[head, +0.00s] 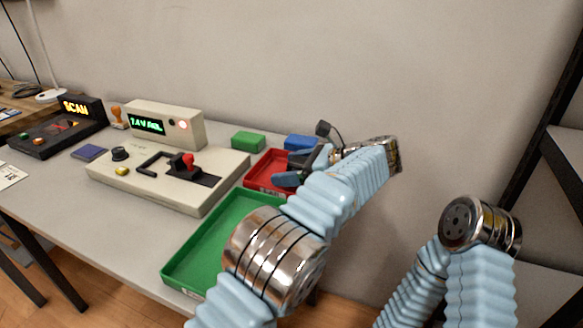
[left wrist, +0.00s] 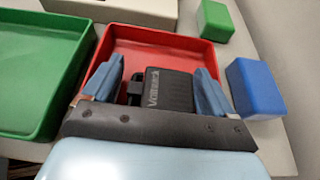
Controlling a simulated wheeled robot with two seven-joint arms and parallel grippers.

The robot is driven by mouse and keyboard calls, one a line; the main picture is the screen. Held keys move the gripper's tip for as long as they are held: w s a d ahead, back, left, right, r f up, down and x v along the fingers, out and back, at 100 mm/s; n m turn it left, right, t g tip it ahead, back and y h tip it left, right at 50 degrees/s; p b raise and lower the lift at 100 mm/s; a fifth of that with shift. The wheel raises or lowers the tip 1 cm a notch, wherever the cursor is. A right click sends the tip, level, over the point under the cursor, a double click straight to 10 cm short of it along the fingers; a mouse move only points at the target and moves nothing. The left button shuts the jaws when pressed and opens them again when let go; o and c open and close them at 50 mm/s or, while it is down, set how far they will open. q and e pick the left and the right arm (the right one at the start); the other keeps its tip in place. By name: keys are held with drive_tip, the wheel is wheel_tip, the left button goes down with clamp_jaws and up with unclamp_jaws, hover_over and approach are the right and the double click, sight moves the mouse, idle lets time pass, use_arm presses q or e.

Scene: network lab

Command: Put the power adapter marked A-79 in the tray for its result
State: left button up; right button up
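A black power adapter (left wrist: 168,90) with pale lettering lies over the red tray (left wrist: 150,38) in the left wrist view. The lettering is partly hidden, and I cannot read A-79 on it. My left gripper (left wrist: 158,80) has its blue fingers spread on either side of the adapter, with a gap visible at the left finger. The red tray (head: 258,178) also shows in the head view, behind my left gripper (head: 305,166). An empty green tray (head: 195,262) is in front of it. The test unit's display (head: 147,124) is lit green, its text hard to read. My right gripper is out of view.
A green block (head: 248,141) and a blue block (head: 300,142) stand behind the red tray. The tester base (head: 140,183) with a red-knobbed lever is left of the trays. A scanner (head: 58,130) is at far left. A dark shelf frame (head: 545,120) stands at the right.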

use_arm(q)
drive_tip(key=shift+r, duration=0.15)
drive_tip(key=v, duration=0.7)
drive_tip(key=shift+s+d, duration=0.15)
drive_tip(key=shift+d, duration=0.05)
drive_tip(key=shift+c, duration=0.4)
idle(1.9)
